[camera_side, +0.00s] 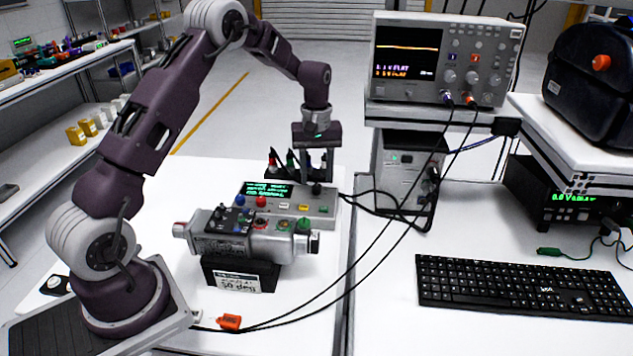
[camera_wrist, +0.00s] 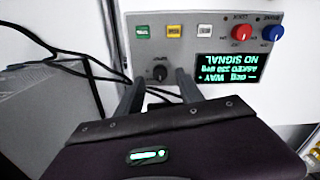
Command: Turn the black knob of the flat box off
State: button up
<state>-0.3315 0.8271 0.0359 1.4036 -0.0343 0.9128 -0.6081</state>
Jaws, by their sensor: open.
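The flat box (camera_side: 325,207) is light grey and lies on the white table behind the servo unit. It also shows upside down in the wrist view (camera_wrist: 205,30). Its black knob (camera_wrist: 160,73) sits near one end; in the side view the knob (camera_side: 316,188) is small and dark. The box's display (camera_wrist: 226,67) has green text that includes "NO SIGNAL". My gripper (camera_side: 316,178) is above the knob, pointing down. In the wrist view its open fingers (camera_wrist: 160,79) appear on either side of the knob. I cannot tell whether they touch it.
The box also carries a red knob (camera_wrist: 241,33), a blue knob (camera_wrist: 271,33) and coloured buttons. A grey servo unit (camera_side: 235,243) on a black stand labelled "50 deg" is in front. Black cables (camera_side: 385,200) run right. An oscilloscope (camera_side: 445,58) and keyboard (camera_side: 520,288) are right.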

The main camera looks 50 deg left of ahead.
aim_at(316, 189)
jog(key=shift+f, duration=1.45)
grip_shut()
jog(key=shift+m, duration=0.3)
jog(key=m, duration=0.3)
jog(key=shift+m, duration=0.3)
jog(key=shift+r+m, duration=0.1)
jog(key=shift+m, duration=2.1)
grip_release()
